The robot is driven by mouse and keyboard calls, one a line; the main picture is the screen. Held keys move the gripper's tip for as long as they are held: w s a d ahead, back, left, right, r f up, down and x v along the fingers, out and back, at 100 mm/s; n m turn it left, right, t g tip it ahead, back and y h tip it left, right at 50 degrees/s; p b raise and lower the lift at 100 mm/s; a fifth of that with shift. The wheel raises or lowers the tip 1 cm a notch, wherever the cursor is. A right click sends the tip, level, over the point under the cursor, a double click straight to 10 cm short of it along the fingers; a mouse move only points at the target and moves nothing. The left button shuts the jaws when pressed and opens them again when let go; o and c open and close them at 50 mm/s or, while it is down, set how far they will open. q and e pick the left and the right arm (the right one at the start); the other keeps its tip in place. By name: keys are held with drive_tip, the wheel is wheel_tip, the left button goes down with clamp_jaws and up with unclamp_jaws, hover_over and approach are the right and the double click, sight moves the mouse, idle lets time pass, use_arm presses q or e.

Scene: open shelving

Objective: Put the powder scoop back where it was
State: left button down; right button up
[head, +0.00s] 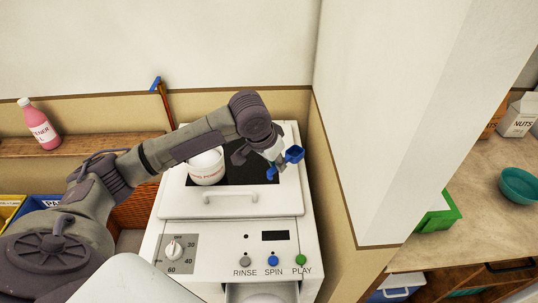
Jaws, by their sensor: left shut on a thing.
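The powder scoop (293,155) is blue and is held by my left gripper (266,151), which is shut on it. The scoop is over the right part of the white washing machine's top (290,195). A white round tub with red lettering (207,168), partly readable as powder, is to the left of the gripper. My forearm hides the tub's upper part, so I cannot tell whether it is open. My right gripper is not in view.
A wall corner (345,170) stands close to the machine's right side. A pink bottle (40,123) stands on the wooden shelf (85,144) at left.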

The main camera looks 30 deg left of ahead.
use_arm(q)
drive_tip(key=w+a+f+p, duration=0.1)
drive_tip(key=a+f, duration=0.1)
drive_tip(key=a, duration=0.2)
drive_tip(key=w+a+f, duration=0.1)
drive_tip(key=a, duration=0.3)
drive_tip(key=w+a+f+p, duration=0.1)
drive_tip(key=a+f, duration=0.1)
drive_tip(key=a, duration=0.2)
drive_tip(key=shift+w+a+f+p, duration=0.2)
drive_tip(key=shift+w+f+p, duration=0.1)
drive_tip(key=shift+w, duration=0.1)
drive_tip(key=shift+a+f, duration=0.1)
drive_tip(key=shift+f, duration=0.1)
wheel_tip(320, 180, down, 3)
drive_tip(key=shift+f+p, duration=0.1)
drive_tip(key=shift+p, duration=0.5)
drive_tip(key=shift+f, duration=0.3)
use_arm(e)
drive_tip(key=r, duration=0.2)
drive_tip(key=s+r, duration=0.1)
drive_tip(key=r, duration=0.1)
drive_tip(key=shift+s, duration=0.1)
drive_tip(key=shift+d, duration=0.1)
